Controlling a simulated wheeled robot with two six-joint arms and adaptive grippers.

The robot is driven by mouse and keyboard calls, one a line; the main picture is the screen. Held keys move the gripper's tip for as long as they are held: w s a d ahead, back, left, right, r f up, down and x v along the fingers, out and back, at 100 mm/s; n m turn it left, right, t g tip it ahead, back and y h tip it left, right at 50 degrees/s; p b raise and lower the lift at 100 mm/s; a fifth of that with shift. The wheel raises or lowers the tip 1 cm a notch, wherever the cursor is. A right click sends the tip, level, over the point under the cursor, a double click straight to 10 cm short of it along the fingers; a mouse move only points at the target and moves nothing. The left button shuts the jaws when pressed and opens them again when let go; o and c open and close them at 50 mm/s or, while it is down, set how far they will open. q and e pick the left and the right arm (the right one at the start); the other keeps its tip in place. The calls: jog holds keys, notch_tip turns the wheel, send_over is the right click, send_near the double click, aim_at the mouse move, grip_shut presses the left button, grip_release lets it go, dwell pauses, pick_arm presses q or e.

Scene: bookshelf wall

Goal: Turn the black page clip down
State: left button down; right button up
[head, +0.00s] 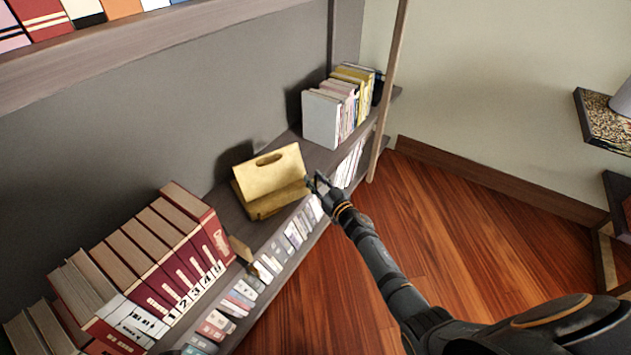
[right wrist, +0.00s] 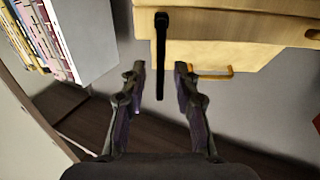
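The black page clip (right wrist: 161,45) is a thin dark bar in the right wrist view. It lies over the front edge of a tan wooden holder (right wrist: 235,55), and its free end reaches down between my fingers. The holder, with an oval slot, stands on the shelf in the head view (head: 272,165). There the clip is hidden or too small to tell from my gripper. My right gripper (right wrist: 160,72) is open at the holder's right side, one finger on each side of the clip, with gaps showing. My left gripper is not in view.
A yellow-orange clip (right wrist: 213,74) sits on the holder beside my right finger. Pale books (head: 338,105) stand farther along the shelf; red numbered books (head: 180,245) stand at the near left. A wooden post (head: 388,90) rises behind my gripper. The floor (head: 470,240) is clear.

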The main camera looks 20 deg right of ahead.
aim_at(307, 187)
grip_shut()
jog(key=shift+a, duration=0.1)
dwell(0.3)
jog(key=a+n, duration=0.1)
jog(key=n, duration=0.1)
jog(key=a+n, duration=0.1)
jog(key=n, duration=0.1)
jog(key=s+a+f+n, duration=0.1)
jog(key=n, duration=0.2)
dwell(0.4)
dwell(0.4)
jog(key=shift+o, duration=0.3)
grip_release()
